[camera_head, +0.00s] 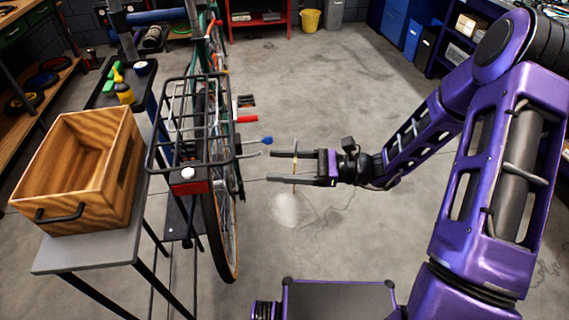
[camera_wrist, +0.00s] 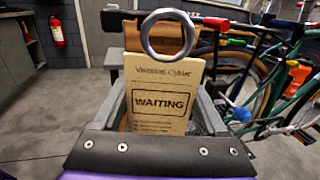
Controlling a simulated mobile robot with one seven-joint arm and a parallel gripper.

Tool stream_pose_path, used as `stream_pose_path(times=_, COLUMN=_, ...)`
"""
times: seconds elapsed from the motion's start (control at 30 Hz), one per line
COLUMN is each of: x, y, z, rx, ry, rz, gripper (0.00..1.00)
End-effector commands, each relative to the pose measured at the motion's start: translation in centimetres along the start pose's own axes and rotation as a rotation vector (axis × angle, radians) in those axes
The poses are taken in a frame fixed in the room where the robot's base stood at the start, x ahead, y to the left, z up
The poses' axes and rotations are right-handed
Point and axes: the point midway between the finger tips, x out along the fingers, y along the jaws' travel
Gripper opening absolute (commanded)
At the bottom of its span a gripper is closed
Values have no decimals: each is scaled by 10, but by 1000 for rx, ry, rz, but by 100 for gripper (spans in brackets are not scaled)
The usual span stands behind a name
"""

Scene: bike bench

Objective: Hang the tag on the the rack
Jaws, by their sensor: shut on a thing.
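My gripper (camera_head: 272,167) is shut on a tan tag (camera_wrist: 160,100) printed "WAITING", with a metal ring (camera_wrist: 168,35) at its top. The tag stands upright between the fingers, with the ring above them. In the head view the tag (camera_head: 295,163) is a thin edge-on strip. The black rear rack (camera_head: 170,80) of the bike is left of my gripper, with a gap between. Rods stick out from the bike side towards my gripper, one red-ended (camera_head: 247,119), one blue-ended (camera_head: 267,140) and a bare one just below. In the wrist view the tag hides part of what lies behind.
A wooden crate (camera_head: 53,207) stands on a grey bench (camera_head: 90,250) left of the bike. The bike's rear wheel (camera_head: 222,240) is below the rack. A yellow bucket (camera_head: 309,20) and blue cabinets (camera_head: 395,25) are far back. The floor behind my gripper is open.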

Motion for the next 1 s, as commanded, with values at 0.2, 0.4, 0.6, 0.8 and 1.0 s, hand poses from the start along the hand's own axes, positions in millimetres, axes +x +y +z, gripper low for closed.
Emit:
stream_pose_path(times=0.2, x=11, y=3, z=-2, rx=1, ry=0, rz=0, gripper=24)
stream_pose_path(times=0.4, x=22, y=6, z=-3, rx=0, ry=-1, rz=-1, gripper=24)
stream_pose_path(times=0.6, x=34, y=9, z=-4, rx=0, ry=0, rz=-2, gripper=24)
stream_pose_path(times=0.8, x=46, y=12, z=-5, rx=0, ry=-1, rz=-2, gripper=24)
stream_pose_path(times=1.0, x=57, y=15, z=-6, rx=0, ry=0, rz=-2, gripper=24)
